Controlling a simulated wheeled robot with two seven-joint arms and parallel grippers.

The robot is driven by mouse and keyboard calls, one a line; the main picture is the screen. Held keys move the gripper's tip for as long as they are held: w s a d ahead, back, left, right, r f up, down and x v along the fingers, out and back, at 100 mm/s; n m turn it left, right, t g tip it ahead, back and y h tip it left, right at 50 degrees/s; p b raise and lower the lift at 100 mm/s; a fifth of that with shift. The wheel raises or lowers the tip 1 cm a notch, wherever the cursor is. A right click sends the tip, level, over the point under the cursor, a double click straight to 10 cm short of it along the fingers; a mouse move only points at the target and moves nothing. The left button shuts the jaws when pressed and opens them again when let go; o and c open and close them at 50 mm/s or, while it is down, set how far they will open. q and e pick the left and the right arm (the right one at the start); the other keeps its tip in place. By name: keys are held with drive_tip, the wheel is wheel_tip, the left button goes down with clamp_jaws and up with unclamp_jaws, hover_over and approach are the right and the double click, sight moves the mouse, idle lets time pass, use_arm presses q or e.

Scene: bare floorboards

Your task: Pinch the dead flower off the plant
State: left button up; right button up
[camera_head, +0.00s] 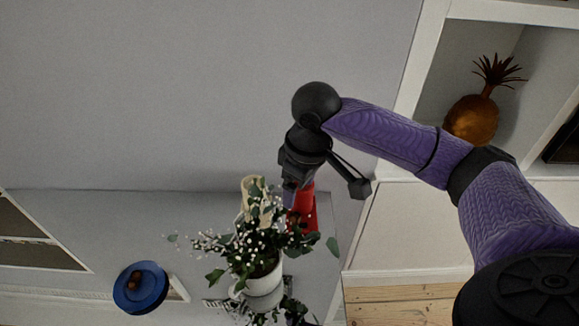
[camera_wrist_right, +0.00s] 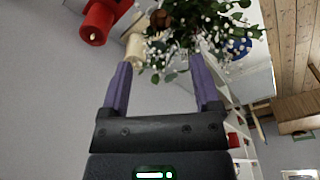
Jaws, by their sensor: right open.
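The plant (camera_head: 243,247) has green leaves and many small white blossoms and stands in a white pot (camera_head: 262,278) in the head view. It also shows at the top of the right wrist view (camera_wrist_right: 200,24). A round brown clump (camera_wrist_right: 160,18) shows at its edge there; I cannot tell for sure whether it is the dead flower. My right gripper (camera_head: 297,190) points down just behind the plant in the head view. In the wrist view its two purple fingers (camera_wrist_right: 160,60) are apart, with nothing held between them. My left gripper is not in view.
A red candle (camera_head: 306,207) and a cream candle (camera_head: 248,188) stand close to the plant and my right gripper. A blue dish (camera_head: 140,289) with brown round things lies to the left. A pineapple ornament (camera_head: 472,119) sits in a white shelf at right.

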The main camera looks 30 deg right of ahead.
sight(295, 214)
drive_tip(key=f, duration=0.2)
drive_tip(key=f+b, duration=0.1)
drive_tip(key=f, duration=0.1)
drive_tip(key=shift+s+f, duration=0.2)
drive_tip(key=shift+f, duration=0.05)
drive_tip(key=f, duration=0.3)
drive_tip(key=shift+w+a+b, duration=0.15)
drive_tip(key=shift+w+b, duration=0.15)
drive_tip(key=shift+w, duration=0.05)
drive_tip(key=shift+f, duration=0.3)
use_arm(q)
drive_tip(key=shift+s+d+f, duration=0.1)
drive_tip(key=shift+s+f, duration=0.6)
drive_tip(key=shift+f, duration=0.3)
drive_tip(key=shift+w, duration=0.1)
use_arm(e)
drive_tip(key=shift+c, duration=0.8)
clamp_jaws()
